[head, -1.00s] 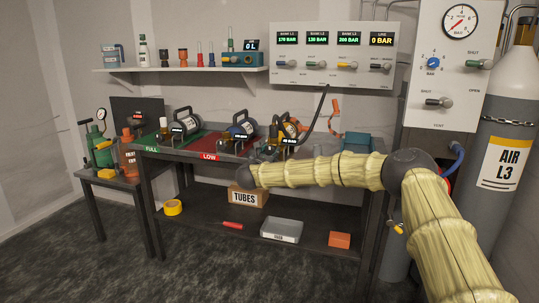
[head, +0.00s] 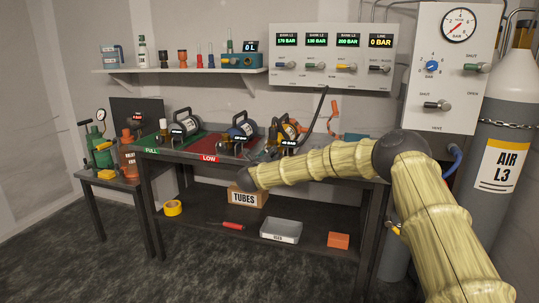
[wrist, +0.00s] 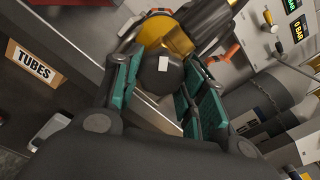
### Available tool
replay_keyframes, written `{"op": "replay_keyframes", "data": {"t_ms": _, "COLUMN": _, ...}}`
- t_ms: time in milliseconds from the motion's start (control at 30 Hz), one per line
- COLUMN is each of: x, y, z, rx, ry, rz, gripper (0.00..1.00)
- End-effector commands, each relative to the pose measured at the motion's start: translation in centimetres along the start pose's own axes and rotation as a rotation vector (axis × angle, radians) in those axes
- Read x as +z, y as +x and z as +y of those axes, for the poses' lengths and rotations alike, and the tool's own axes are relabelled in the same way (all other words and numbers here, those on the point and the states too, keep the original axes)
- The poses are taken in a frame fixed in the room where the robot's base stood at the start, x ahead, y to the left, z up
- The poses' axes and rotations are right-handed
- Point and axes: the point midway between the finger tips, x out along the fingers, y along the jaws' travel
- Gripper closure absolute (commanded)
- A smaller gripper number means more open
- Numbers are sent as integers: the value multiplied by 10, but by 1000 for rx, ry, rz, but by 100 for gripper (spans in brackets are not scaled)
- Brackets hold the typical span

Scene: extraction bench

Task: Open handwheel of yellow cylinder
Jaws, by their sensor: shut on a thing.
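The yellow cylinder (head: 288,129) lies on the bench at the right end of a row of cylinders. In the wrist view its yellow body (wrist: 168,38) shows just beyond my fingers. Its handwheel (wrist: 160,76) is a dark round knob with a white mark on its face. My gripper (wrist: 163,68) is shut on the handwheel, with one teal finger pad on each side of it. In the head view my gripper is small and dark at the bench's front edge, and the grasp is too small to make out.
A black hose rises from the yellow cylinder to the wall panel (head: 333,55). The large AIR L3 cylinder (head: 505,130) stands at the right. A TUBES box (head: 247,198) is on the lower shelf.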

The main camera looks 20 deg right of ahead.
Motion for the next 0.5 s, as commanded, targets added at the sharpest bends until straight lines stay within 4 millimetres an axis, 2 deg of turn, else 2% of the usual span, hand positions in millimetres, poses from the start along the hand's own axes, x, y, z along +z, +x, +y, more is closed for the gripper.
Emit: {"op": "replay_keyframes", "data": {"t_ms": 500, "x": 3, "y": 0, "z": -3, "rx": 0, "ry": -491, "rz": 0, "gripper": 82}}
